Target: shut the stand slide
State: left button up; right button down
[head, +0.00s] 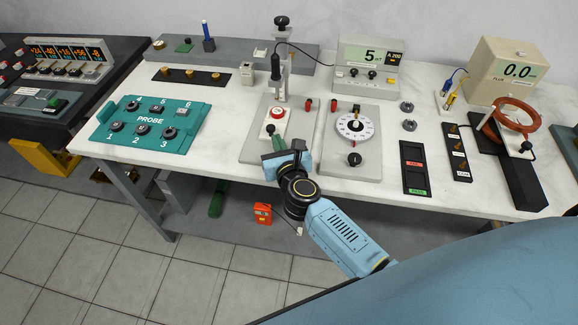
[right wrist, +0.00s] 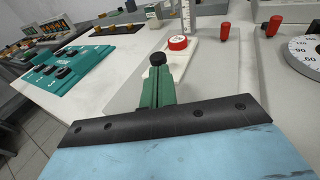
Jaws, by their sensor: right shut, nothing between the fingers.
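The stand's grey base plate (head: 249,150) lies at the middle of the table's front, with an upright post (head: 283,85) at its back. A green piece with a black knob (head: 270,129), probably the slide's handle, is at the plate's front; it also shows in the right wrist view (right wrist: 157,87). A red round piece on a white strip (head: 278,113) lies behind it. My right gripper (head: 279,160) is shut and empty, close to the green piece's front end. I cannot tell whether they touch. The gripper hides the slide's near end. My left gripper is out of view.
A teal probe board (head: 187,143) is to the left. A cable runs from the probe on the post to the meter (head: 368,66). White table shows between the board and the stand.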

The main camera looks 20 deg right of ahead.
jog(key=s+a+r, duration=0.1)
jog(key=s, duration=1)
jog(key=shift+a+r+p, duration=0.25)
jog(key=shift+r+p, duration=0.05)
jog(key=shift+p, duration=0.05)
jog(key=shift+s, duration=0.1)
jog(key=s+f+n+g+y, duration=0.1)
jog(key=s+f+n+g, duration=0.1)
jog(key=s+f+n, duration=0.5)
jog(key=s+f+n+g+y, duration=0.2)
jog(key=f+n, duration=0.7)
jog(key=f, duration=0.2)
jog(key=s+f+n+g+y, duration=0.1)
jog(key=s+f+n+g, duration=0.2)
jog(key=s+f+n, duration=0.35)
jog(key=s+d+f+n+g+h, duration=0.1)
jog(key=s+d+f+n+g, duration=0.3)
jog(key=s+f+n, duration=0.4)
jog(key=s+d+f+n+g+h, duration=0.1)
jog(key=s+d+f+n+g, duration=0.2)
jog(key=s+f+n, duration=0.5)
jog(key=s+n+g, duration=0.1)
jog(key=s, duration=0.7)
jog(key=shift+d, duration=0.35)
